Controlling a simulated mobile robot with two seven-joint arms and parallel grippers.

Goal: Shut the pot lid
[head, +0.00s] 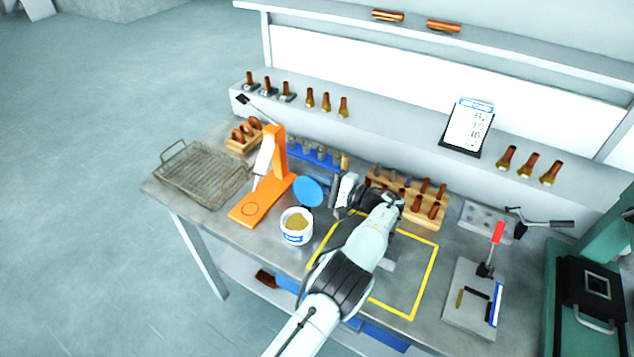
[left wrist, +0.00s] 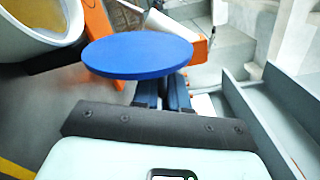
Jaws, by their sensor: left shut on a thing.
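The white pot (head: 296,228) stands open on the steel bench, with tan contents showing inside. In the left wrist view the pot (left wrist: 22,45) is at the upper left. The round blue lid (head: 306,192) is off the pot, behind it and slightly right; it also shows in the left wrist view (left wrist: 138,54), in front of my fingers. My left gripper (head: 328,191) comes to the lid's right side and is shut on it; the fingertips (left wrist: 165,90) are partly hidden under the lid. My right gripper is not in view.
An orange stand (head: 272,180) is left of the lid. A wire basket (head: 200,175) lies at the bench's left end. A wooden rack (head: 425,208) with copper parts stands behind my left arm. A yellow-outlined area (head: 414,300) lies right of the pot.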

